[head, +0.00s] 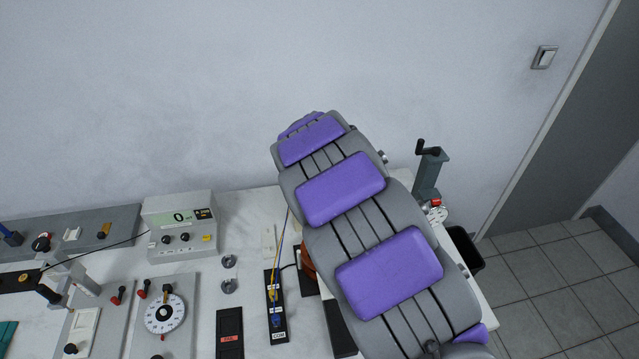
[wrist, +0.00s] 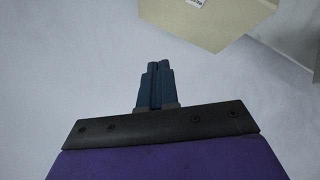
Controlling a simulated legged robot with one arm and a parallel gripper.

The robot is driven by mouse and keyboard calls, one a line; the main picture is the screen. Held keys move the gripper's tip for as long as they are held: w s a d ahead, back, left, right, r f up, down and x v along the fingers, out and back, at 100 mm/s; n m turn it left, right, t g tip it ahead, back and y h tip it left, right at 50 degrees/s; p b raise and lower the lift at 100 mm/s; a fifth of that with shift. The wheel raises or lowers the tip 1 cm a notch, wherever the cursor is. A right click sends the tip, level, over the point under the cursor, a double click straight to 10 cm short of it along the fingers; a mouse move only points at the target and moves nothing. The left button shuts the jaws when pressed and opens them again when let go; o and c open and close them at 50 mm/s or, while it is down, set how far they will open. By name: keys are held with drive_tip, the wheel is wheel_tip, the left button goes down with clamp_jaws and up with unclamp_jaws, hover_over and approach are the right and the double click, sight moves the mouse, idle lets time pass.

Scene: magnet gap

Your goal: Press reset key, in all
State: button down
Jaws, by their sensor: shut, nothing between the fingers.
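My gripper (wrist: 157,85) shows in the wrist view with its dark blue fingers together and nothing between them. In the head view my arm hides it. A pale meter box (head: 165,228) with a green display reading 0 stands at the back of the bench. It has two dark knobs and a yellow key (head: 207,238) on its front. Lettering near the key is too small to read, so I cannot tell for sure which key is reset. In the wrist view a beige box-like body (wrist: 215,20) is at the upper right, apart from the fingers.
A white dial (head: 165,314) and levers sit on grey plates at the left. A black strip with cables (head: 275,310) and a black block with a red label (head: 230,325) lie mid-bench. A grey crank stand (head: 429,175) is at the right. The wall is behind.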

drive_tip(key=f+b, duration=0.1)
drive_tip(key=f, duration=0.1)
drive_tip(key=f+b, duration=0.1)
drive_tip(key=f, duration=0.2)
drive_tip(key=f+b, duration=0.2)
drive_tip(key=shift+a+f, duration=0.15)
drive_tip(key=shift+a, duration=0.15)
drive_tip(key=shift+d+f, duration=0.1)
drive_tip(key=shift+d, duration=0.05)
drive_tip(key=shift+d, duration=0.15)
drive_tip(key=shift+a, duration=0.2)
idle(1.2)
drive_tip(key=shift+d+f, duration=0.1)
drive_tip(key=shift+f, duration=0.2)
drive_tip(key=shift+f+b, duration=0.4)
drive_tip(key=shift+f, duration=0.05)
idle(0.6)
idle(0.4)
drive_tip(key=shift+r+p, duration=0.6)
drive_tip(key=shift+r, duration=0.3)
